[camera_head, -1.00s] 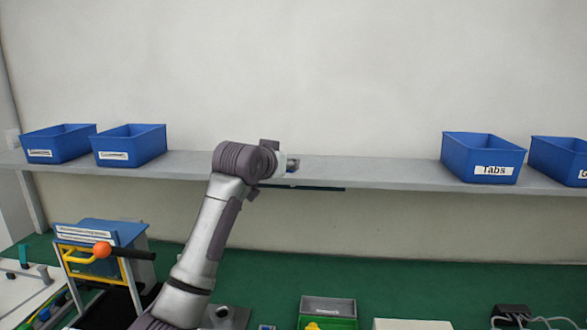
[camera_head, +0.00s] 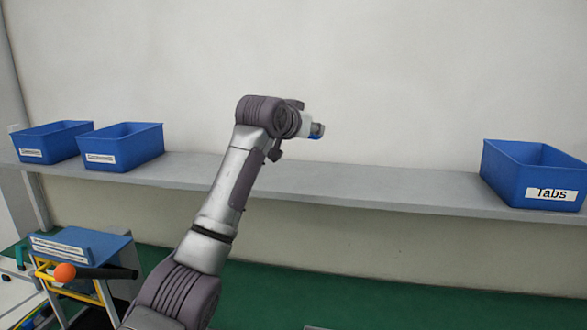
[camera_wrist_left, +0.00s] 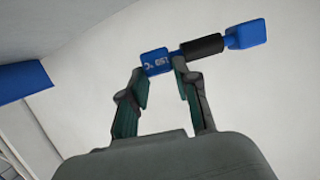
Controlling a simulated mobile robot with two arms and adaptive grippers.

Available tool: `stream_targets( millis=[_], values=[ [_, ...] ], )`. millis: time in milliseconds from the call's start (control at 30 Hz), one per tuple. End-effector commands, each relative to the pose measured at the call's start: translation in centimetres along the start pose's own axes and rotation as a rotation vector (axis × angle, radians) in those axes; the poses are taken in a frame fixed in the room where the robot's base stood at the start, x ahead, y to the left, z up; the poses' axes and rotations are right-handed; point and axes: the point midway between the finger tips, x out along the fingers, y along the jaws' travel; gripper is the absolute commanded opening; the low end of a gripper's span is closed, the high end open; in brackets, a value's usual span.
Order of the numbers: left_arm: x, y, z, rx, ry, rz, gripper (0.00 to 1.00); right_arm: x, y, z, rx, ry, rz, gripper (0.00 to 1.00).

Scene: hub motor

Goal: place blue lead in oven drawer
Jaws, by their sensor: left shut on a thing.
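The blue lead (camera_wrist_left: 155,63) shows in the left wrist view, with a white-marked blue block at one end, a black sleeve in the middle and a blue paddle-shaped end at the right. My left gripper (camera_wrist_left: 166,82) is shut on its marked block, and the rest sticks out to the right. In the head view my left gripper (camera_head: 313,129) is at the end of my raised arm, above the shelf, with a small bit of blue at its tip. The oven drawer cannot be made out in these frames. My right gripper is not in view.
A grey shelf (camera_head: 330,185) runs along the white wall. Two blue bins (camera_head: 122,160) stand on its left and a blue bin marked Tabs (camera_head: 510,180) on its right. The shelf between is clear. A blue-topped stand with an orange ball (camera_head: 64,273) is at lower left.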

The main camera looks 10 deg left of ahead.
Motion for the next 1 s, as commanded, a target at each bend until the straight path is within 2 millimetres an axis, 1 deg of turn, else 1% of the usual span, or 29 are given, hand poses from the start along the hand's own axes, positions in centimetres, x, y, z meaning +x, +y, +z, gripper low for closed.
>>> stream_targets(
  millis=[33,200,300,400,500,633,733,900,1000],
  values=[
    [-0.2,-1.2,0.6,-0.001,-0.002,-0.005,0.0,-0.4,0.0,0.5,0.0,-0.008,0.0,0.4],
    [-0.7,-4.8,3.2,-0.002,-0.003,-0.006,0.0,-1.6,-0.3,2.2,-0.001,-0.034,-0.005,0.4],
    [-0.9,-6.9,4.7,-0.002,-0.003,-0.005,0.0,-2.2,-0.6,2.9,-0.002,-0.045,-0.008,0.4],
    [-1.1,-8.5,5.9,0.0,-0.001,-0.003,0.0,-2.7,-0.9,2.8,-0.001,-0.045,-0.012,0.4],
    [-1.2,-9.5,6.7,0.0,0.0,-0.003,0.0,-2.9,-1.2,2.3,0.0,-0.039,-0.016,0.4],
    [-1.2,-10.0,7.5,0.0,-0.001,0.0,0.0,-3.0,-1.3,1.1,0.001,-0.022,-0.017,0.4],
    [-0.8,-9.9,8.8,-0.001,-0.003,0.0,0.0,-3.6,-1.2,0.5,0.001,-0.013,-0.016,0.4],
    [-0.2,-9.9,10.7,0.0,0.0,0.0,0.0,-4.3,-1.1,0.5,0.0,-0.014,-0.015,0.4],
    [-0.1,-9.9,11.0,0.001,0.003,-0.001,0.0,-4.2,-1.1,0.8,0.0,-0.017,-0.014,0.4]
  ],
)
